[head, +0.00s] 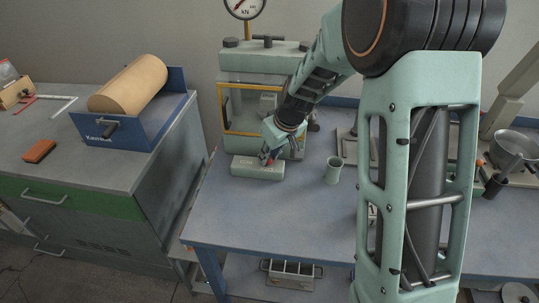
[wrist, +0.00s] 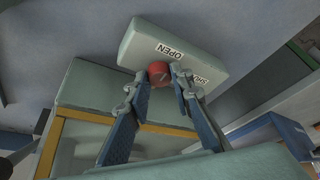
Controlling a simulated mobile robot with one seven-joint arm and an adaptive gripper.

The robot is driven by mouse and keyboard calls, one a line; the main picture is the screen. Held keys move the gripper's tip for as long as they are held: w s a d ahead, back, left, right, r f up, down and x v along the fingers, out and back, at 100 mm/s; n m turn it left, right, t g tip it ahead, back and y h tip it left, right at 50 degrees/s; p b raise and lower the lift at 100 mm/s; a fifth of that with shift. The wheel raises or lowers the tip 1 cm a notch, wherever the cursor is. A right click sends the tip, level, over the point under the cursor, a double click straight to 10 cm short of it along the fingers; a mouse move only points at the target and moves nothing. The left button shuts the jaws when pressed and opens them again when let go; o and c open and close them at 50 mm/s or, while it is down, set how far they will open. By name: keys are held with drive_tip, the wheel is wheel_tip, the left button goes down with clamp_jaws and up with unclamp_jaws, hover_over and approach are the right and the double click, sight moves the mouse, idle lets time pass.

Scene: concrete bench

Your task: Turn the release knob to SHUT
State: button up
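The release knob (wrist: 158,73) is red and round and sits on a pale green block (head: 250,171) on the bench. In the wrist view the block (wrist: 220,50) carries the word OPEN (wrist: 170,50) and, farther right, SHUT (wrist: 200,82), partly covered by a finger. My gripper (head: 271,153) reaches down over the block. In the wrist view its two fingertips (wrist: 158,76) lie on either side of the knob with no clear gap, so it looks shut on the knob. Which way the knob points is hard to read.
A press with a yellow-framed front (head: 240,105) and a dial gauge stands just behind the block. A pale green cup (head: 333,170) stands to the right. A blue cradle with a tan roll (head: 128,84) is on the left cabinet. The bench front is clear.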

clamp_jaws()
drive_tip(key=shift+m, duration=0.3)
drive_tip(key=m+p, duration=0.1)
drive_tip(key=m+h+p, duration=0.1)
drive_tip(key=m+p, duration=0.1)
drive_tip(key=shift+s+a+r+h+p, duration=0.15)
drive_tip(key=shift+a+r+h+p, duration=0.1)
drive_tip(key=shift+h+p, duration=0.1)
drive_tip(key=m+h+p, duration=0.1)
drive_tip(key=m+p, duration=0.2)
drive_tip(key=m+h+p, duration=0.1)
drive_tip(key=m+p, duration=0.1)
drive_tip(key=p, duration=0.1)
drive_tip(key=shift+a+m+t, duration=0.15)
drive_tip(key=shift+m+t, duration=0.15)
drive_tip(key=shift+m, duration=0.1)
drive_tip(key=m+h+p, duration=0.1)
drive_tip(key=m, duration=0.1)
drive_tip(key=m+p, duration=0.2)
drive_tip(key=shift+a+f+m+g+h, duration=0.1)
drive_tip(key=shift+f+m+g+h, duration=0.05)
drive_tip(key=shift+m+g+h, duration=0.2)
drive_tip(key=shift+w+a+f+m+g+h+p, duration=0.15)
drive_tip(key=shift+m+g+h+p, duration=0.15)
drive_tip(key=shift+m, duration=0.65)
drive_tip(key=shift+w+d+r+m+g+h+p, duration=0.15)
drive_tip(key=shift+m+g+h, duration=0.1)
drive_tip(key=shift+m, duration=0.65)
drive_tip(key=shift+s+a+f, duration=0.1)
